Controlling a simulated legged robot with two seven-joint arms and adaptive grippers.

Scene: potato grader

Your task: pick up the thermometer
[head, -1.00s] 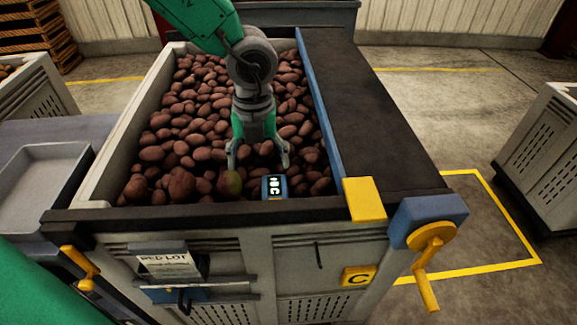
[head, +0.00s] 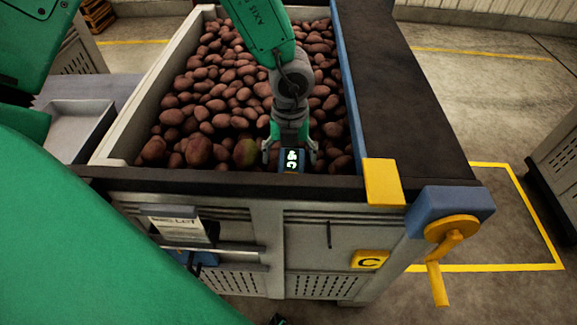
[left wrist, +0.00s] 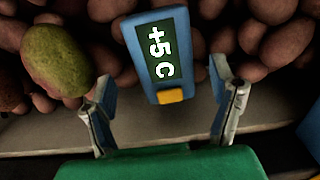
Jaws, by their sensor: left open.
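The thermometer (head: 291,160) is a small blue block with a dark display and pale characters, at the front edge of the potato bin. In the left wrist view the thermometer (left wrist: 158,48) reads "+5 C" and has a yellow patch at its near end. My left gripper (head: 290,154) is open around it, one finger to each side. In the left wrist view the left gripper (left wrist: 163,92) shows gaps between both fingers and the thermometer. What lies under the thermometer is mostly hidden. My right gripper is not in view.
Brown potatoes (head: 215,95) fill the bin, with a greenish potato (left wrist: 58,60) left of the fingers. The bin's dark front rim (head: 220,182) runs close to the gripper. A blue side rail (head: 350,90) and yellow block (head: 382,181) stand to the right.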

